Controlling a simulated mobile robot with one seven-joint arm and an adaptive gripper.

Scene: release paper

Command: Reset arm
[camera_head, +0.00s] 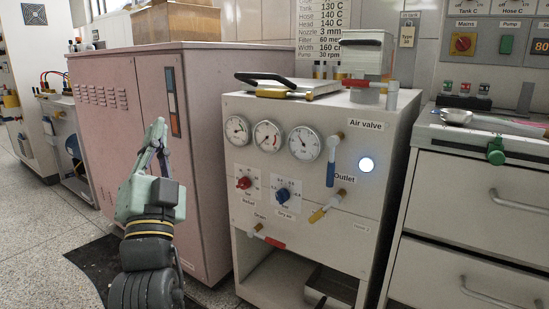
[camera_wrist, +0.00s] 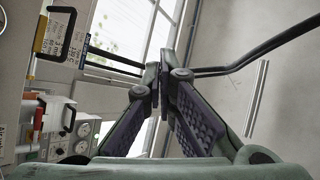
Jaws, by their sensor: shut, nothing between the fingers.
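My gripper (camera_head: 158,137) is raised at the left of the head view, in front of the pink cabinet (camera_head: 105,130). It points upward, and its fingers meet at the tips with nothing between them. In the wrist view my gripper (camera_wrist: 160,78) fills the middle, with its two dark ribbed finger pads closing to a point. It touches nothing in either view. My arm rises from the bottom edge of the head view below it.
A white panel unit (camera_head: 225,190) with gauges (camera_head: 268,136), knobs and valve handles stands right of my gripper. A drawer cabinet (camera_head: 470,205) stands farther right. A dark mat (camera_head: 98,265) lies on the floor. A window (camera_wrist: 120,40) and wall show in the wrist view.

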